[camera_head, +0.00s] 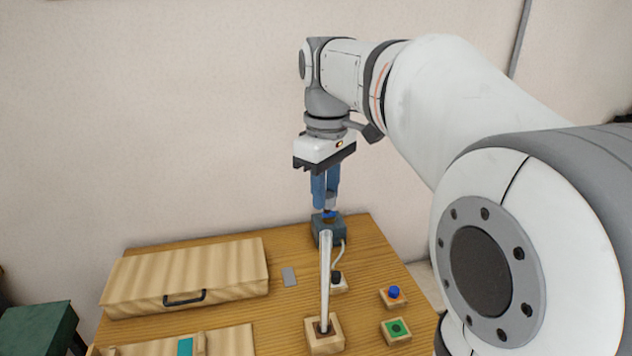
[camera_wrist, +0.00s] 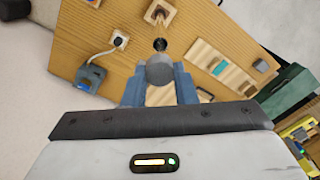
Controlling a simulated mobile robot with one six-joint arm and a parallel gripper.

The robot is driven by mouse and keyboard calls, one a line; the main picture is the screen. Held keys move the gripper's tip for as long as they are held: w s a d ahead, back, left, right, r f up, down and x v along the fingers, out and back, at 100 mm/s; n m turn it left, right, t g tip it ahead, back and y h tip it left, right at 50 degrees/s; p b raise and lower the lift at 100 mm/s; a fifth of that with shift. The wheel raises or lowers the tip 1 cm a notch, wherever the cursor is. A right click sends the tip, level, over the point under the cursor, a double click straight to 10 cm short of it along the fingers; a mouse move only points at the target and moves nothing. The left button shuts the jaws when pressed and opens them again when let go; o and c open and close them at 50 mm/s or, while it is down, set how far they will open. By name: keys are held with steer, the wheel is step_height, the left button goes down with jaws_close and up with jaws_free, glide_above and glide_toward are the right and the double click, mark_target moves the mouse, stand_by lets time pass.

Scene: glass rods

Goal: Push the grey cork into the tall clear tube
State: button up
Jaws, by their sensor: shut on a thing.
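The tall clear tube (camera_head: 325,270) stands upright in a wooden block (camera_head: 323,344) at the table's front; its mouth shows no cork in it. My gripper (camera_head: 327,200) points down over the back of the table, higher in the picture than the tube's mouth. Its blue fingers are shut on a grey round piece, the grey cork (camera_wrist: 160,71), which shows between them in the wrist view. The cork is apart from the tube in the head view. In the wrist view a small dark round thing lies just beyond the cork; I cannot tell what it is.
A blue-grey device (camera_head: 328,231) with a cable stands behind the tube, its cable running to a small block. A blue knob (camera_head: 394,292) and a green-topped block (camera_head: 396,328) are at right. A wooden box (camera_head: 190,277) with a black handle fills the left.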

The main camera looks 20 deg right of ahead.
mark_target(325, 212)
steer(key=shift+f+b, duration=2.15)
steer(key=shift+f, duration=0.55)
steer(key=shift+r+p, duration=0.15)
steer(key=shift+p, duration=0.25)
steer(key=shift+r+p, duration=0.5)
steer(key=shift+r, duration=0.05)
steer(key=shift+r+p, duration=0.3)
steer(key=shift+p, duration=0.1)
stand_by(0.4)
steer(key=shift+r+p, duration=0.6)
steer(key=shift+r, duration=0.05)
stand_by(0.5)
steer(key=shift+f+b, duration=0.75)
steer(key=shift+f, duration=0.5)
stand_by(0.4)
